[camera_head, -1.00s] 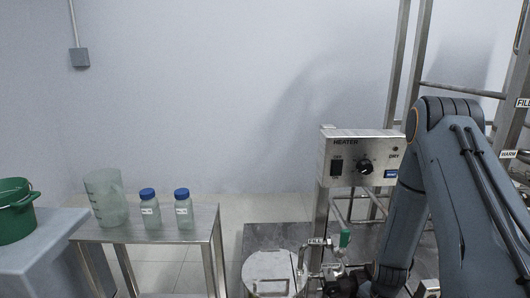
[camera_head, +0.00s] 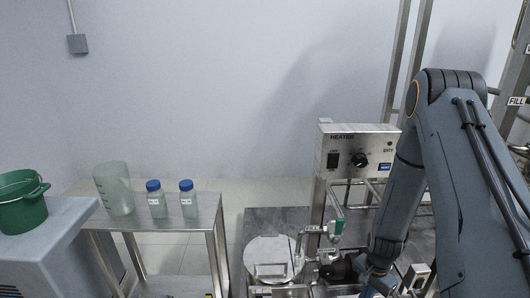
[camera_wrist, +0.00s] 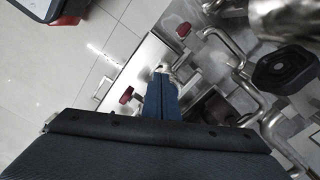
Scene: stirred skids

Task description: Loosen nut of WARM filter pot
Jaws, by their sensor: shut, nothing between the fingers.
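My gripper (camera_wrist: 160,90) shows in the wrist view as two blue fingers pressed together, with nothing between them. It points over metal pipework and a steel plate. In the head view the gripper (camera_head: 372,288) is low, right of the lidded steel pot (camera_head: 270,262), partly cut off by the frame edge.
Red knobs (camera_wrist: 183,30) and a black handle (camera_wrist: 286,75) stand near the fingers among bent pipes. The heater box (camera_head: 357,150) stands on a post behind. A steel table (camera_head: 165,222) with bottles and a beaker is at the left, beside a green bucket (camera_head: 22,203).

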